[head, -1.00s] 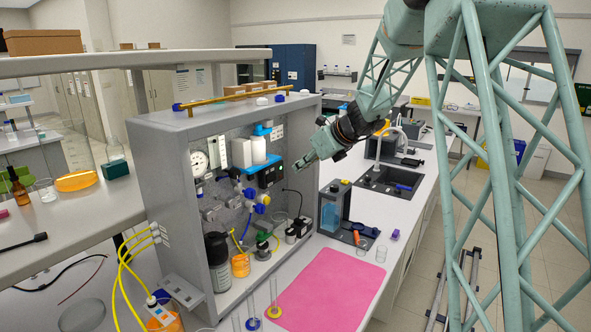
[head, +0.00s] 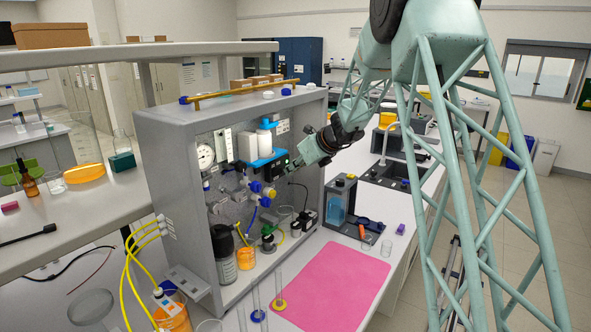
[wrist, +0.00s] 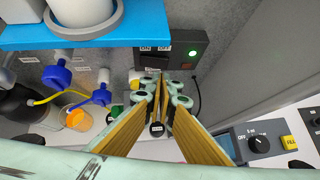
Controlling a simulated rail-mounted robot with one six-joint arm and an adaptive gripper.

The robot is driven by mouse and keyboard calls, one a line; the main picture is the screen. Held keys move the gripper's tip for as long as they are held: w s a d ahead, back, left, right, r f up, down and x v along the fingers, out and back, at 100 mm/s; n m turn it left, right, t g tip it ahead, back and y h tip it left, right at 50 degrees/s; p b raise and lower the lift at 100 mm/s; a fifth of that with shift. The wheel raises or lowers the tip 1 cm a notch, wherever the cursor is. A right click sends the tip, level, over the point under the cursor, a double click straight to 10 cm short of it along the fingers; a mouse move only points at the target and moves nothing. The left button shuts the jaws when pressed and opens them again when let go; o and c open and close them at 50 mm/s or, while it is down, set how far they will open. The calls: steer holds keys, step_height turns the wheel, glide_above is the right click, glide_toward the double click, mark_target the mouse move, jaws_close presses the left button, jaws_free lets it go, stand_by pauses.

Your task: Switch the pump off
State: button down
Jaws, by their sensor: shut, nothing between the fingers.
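The pump control looks like a black box (wrist: 180,50) with small ON and OFF labels and a lit green lamp (wrist: 193,54) in the wrist view. It sits inside the open grey cabinet, beside the blue shelf, and also shows in the head view (head: 272,164). My gripper (wrist: 158,82) is shut and empty, its fingertips at or just in front of the box's lower front below the labels. I cannot tell whether they touch it. In the head view my gripper (head: 292,168) reaches into the cabinet from the right.
The blue shelf (wrist: 100,25) is close on the left. Blue valves (head: 256,187), tubing and bottles stand in the cabinet, left of and below my gripper. A grey device with an OFF dial (wrist: 256,142) is at lower right. A pink mat (head: 330,285) lies in front.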

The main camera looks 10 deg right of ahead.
mark_target(280, 171)
steer(key=shift+w+a+p, duration=0.15)
steer(key=shift+w+a, duration=0.2)
steer(key=shift+w, duration=0.3)
steer(key=shift+w+a+p, duration=0.15)
steer(key=shift+w+a, duration=0.2)
steer(key=shift+w, duration=0.25)
steer(key=shift+a+r, duration=0.1)
steer(key=shift+a, duration=0.05)
